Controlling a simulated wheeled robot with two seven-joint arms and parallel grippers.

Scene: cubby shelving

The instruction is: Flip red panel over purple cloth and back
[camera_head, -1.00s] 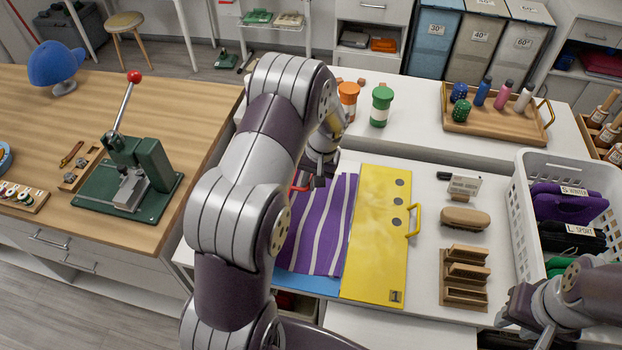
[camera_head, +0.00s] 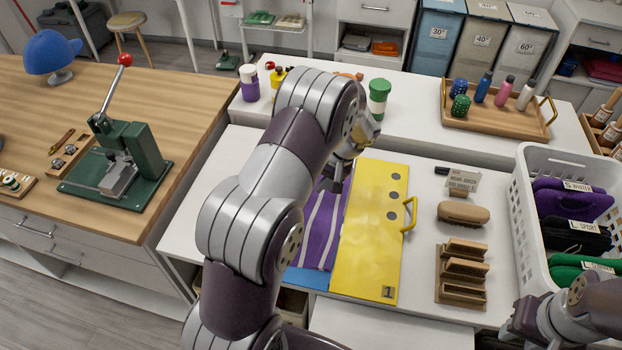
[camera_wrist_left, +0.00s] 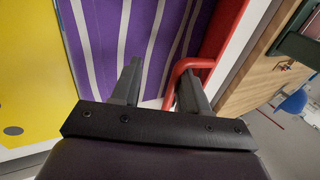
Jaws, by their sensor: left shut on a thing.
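The red panel (camera_wrist_left: 220,28) shows as a narrow strip beside the purple cloth (camera_wrist_left: 150,50) in the left wrist view; its angle is hard to tell. My left gripper (camera_wrist_left: 155,80) is shut on the panel's red handle (camera_wrist_left: 184,70), near the right finger. In the head view my left arm hides the red panel, and the left gripper (camera_head: 333,178) is over the cloth. The purple cloth with white stripes (camera_head: 325,228) lies flat, its left part hidden. My right gripper (camera_head: 522,322) is at the lower right, its jaws unclear.
A yellow panel (camera_head: 368,240) with a handle lies right of the cloth. Bottles (camera_head: 378,98) and a wooden tray (camera_head: 470,122) are behind. A green press (camera_head: 125,165) stands on the left bench.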

